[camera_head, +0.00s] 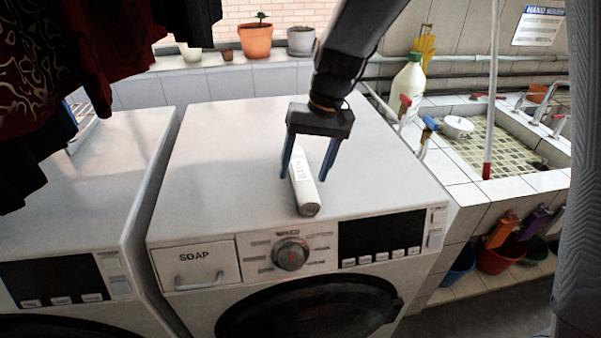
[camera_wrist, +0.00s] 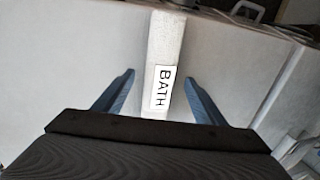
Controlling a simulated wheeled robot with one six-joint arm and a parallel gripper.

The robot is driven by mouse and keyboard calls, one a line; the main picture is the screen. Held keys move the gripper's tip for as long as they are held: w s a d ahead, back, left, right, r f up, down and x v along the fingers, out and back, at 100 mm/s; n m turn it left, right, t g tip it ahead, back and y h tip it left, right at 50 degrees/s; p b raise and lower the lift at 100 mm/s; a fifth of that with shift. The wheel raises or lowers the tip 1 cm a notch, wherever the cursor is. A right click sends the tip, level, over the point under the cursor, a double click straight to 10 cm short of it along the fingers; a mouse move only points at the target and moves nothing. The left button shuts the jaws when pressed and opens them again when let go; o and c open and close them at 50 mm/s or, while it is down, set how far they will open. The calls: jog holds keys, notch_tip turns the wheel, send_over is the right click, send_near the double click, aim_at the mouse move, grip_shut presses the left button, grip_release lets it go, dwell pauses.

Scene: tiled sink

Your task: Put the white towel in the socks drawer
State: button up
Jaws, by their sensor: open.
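A white rolled towel (camera_head: 304,189) lies on top of the white washing machine, pointing toward its front edge. In the wrist view the towel (camera_wrist: 166,45) carries a label reading "BATH". My gripper (camera_head: 306,175) is open above the towel, with one blue finger on each side of it. In the wrist view the fingers (camera_wrist: 161,85) also stand apart, with the towel between them and a gap on both sides. I cannot tell how far the fingertips are above the machine top. No socks drawer is in view.
The washing machine (camera_head: 230,150) has a drawer marked "SOAP" (camera_head: 196,267). A second machine (camera_head: 85,185) stands at left under dark hanging clothes (camera_head: 60,60). Pots (camera_head: 256,40) and a bottle (camera_head: 408,85) stand behind. A tiled sink (camera_head: 500,150) is at right. The machine top is otherwise clear.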

jog(key=shift+s+a+f, duration=0.1)
jog(key=shift+a+f, duration=0.05)
jog(key=shift+f, duration=0.5)
jog(key=c, duration=1.3)
jog(key=shift+o, duration=0.2)
jog(key=shift+r, duration=0.1)
